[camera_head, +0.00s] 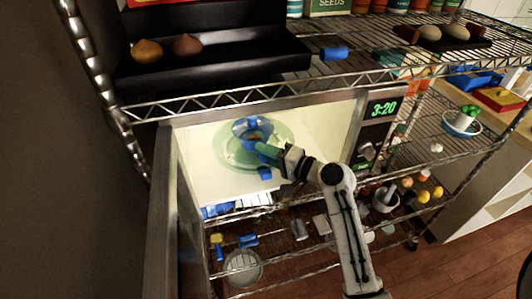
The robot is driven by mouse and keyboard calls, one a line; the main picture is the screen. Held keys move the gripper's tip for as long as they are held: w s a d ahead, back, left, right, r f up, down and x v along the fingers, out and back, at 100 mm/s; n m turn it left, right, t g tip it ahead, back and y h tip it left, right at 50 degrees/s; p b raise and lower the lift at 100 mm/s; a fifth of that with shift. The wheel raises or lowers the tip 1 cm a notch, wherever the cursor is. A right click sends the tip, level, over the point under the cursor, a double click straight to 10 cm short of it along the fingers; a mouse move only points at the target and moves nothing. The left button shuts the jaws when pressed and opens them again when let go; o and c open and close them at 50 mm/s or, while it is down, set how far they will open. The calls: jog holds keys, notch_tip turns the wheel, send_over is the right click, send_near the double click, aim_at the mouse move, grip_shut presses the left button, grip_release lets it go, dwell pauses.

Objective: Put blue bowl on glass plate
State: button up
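The blue bowl (262,132) is inside the open microwave, in front of or over the pale green glass plate (229,151). I cannot tell whether the bowl rests on the plate or is held just above it. My gripper (262,147) reaches into the microwave from the lower right, with its end at the bowl's near side. Its fingertips are too small and overlapped with the bowl to show whether they are shut on it.
The microwave door (172,205) stands open at the left. The microwave's clock panel (381,108) is to the right of the opening. A wire shelf (230,104) with a black tray (215,60) runs above. Lower shelves hold a mortar (386,198), fruit and small items.

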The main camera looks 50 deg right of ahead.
jog(key=shift+o, duration=0.5)
jog(key=s+d+r+b, duration=0.1)
jog(key=s+b, duration=0.1)
jog(key=s, duration=1)
jog(key=shift+d+r, duration=0.15)
jog(key=shift+r, duration=0.05)
jog(key=shift+o, duration=0.6)
